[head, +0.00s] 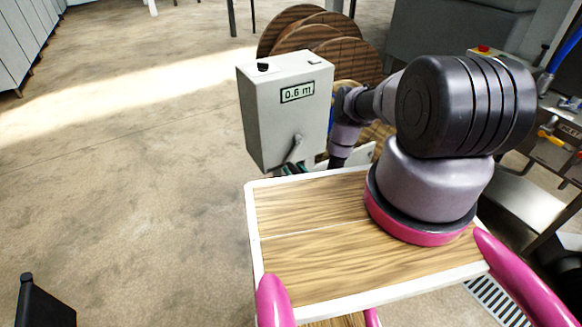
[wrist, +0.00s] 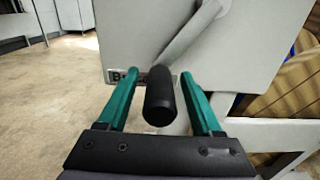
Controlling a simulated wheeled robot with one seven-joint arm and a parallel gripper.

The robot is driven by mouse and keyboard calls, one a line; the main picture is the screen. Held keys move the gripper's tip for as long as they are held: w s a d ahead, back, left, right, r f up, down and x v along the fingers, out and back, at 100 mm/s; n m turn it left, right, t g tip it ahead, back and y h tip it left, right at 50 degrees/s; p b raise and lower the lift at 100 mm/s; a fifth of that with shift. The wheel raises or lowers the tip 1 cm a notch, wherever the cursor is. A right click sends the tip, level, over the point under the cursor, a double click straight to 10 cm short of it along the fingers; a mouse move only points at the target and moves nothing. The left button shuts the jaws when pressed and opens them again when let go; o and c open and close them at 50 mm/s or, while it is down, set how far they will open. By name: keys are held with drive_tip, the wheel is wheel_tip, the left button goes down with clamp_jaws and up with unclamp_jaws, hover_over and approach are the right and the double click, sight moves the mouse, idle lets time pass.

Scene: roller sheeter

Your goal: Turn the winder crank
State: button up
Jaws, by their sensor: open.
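The winder is a pale grey box (head: 285,115) with a display reading 0.6 m. Its silver crank arm (head: 294,147) shows low on the box's front face. In the wrist view the crank arm (wrist: 190,35) slants down to a black cylindrical handle (wrist: 160,100) that points toward the camera. My gripper (wrist: 159,77) is open, with one green finger on each side of the handle. Gaps show between the handle and both fingers.
Wooden cable reels (head: 318,40) stand behind the box. My arm passes to the right of it. A wood-topped surface with a white rim (head: 310,255) lies in front. A cluttered bench (head: 550,150) is at right. Open floor (head: 130,160) lies to the left.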

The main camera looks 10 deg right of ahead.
drive_tip(key=shift+x, duration=1.2)
clamp_jaws()
drive_tip(key=shift+s+a, duration=0.1)
drive_tip(key=shift+a, duration=0.1)
idle(0.4)
